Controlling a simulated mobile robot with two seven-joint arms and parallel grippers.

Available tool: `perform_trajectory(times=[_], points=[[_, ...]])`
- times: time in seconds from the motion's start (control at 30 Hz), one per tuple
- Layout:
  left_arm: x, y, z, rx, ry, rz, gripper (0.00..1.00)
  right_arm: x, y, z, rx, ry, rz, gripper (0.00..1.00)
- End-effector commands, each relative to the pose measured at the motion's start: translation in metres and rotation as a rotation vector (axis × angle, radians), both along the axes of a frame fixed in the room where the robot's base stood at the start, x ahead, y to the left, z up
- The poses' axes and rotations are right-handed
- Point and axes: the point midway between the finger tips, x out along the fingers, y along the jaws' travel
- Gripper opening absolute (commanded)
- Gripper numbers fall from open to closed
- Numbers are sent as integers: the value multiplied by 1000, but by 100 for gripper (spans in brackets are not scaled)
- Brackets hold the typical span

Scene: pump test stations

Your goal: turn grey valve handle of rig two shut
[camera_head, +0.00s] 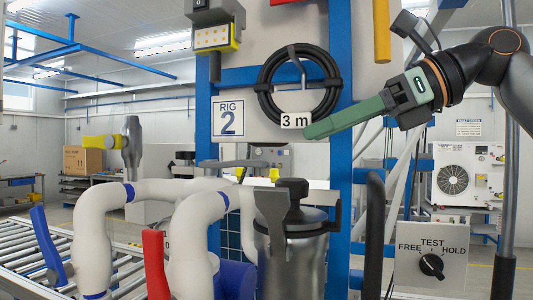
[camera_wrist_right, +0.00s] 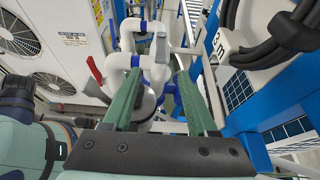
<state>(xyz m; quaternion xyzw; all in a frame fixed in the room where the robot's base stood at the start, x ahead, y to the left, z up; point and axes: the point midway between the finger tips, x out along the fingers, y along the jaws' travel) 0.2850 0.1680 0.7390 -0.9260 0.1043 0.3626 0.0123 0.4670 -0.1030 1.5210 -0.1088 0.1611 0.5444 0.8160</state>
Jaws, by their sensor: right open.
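The grey valve handle (camera_head: 271,222) of rig two is a flat paddle, wide at its top. It points down in front of a metal canister (camera_head: 308,250) with a black knob. In the wrist view a grey flat piece (camera_wrist_right: 162,46), likely this handle, shows among the white pipes beyond the fingers. My right gripper (camera_head: 312,131) comes in from the upper right, above and to the right of the handle, apart from it. In the wrist view its two green fingers (camera_wrist_right: 160,74) are spread with nothing held. My left gripper is not in view.
The RIG 2 sign (camera_head: 229,117) and a coiled black hose (camera_head: 299,85) hang on the blue frame. A red handle (camera_head: 156,265) and a blue handle (camera_head: 46,243) stand left, by white pipes (camera_head: 98,230). A TEST switch box (camera_head: 431,262) is at lower right.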

Motion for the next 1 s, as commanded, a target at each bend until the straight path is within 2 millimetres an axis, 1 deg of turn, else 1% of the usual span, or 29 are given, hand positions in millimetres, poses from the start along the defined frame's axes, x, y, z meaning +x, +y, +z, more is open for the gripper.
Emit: perform_trajectory(times=[0.03,0.2,0.3,0.43,0.6,0.87,0.9,1.0], points=[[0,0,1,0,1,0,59,4,11,-5,-3,2,4,58],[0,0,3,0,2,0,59,16,41,-19,-3,2,4,58],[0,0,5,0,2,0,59,23,57,-25,-2,2,3,58],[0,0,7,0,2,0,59,29,71,-31,-2,1,2,58],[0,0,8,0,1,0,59,33,79,-35,0,2,1,58],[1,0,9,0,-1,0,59,33,81,-36,0,1,1,58],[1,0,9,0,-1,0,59,33,81,-36,0,0,1,56],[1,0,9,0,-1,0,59,33,80,-36,0,0,1,45]])
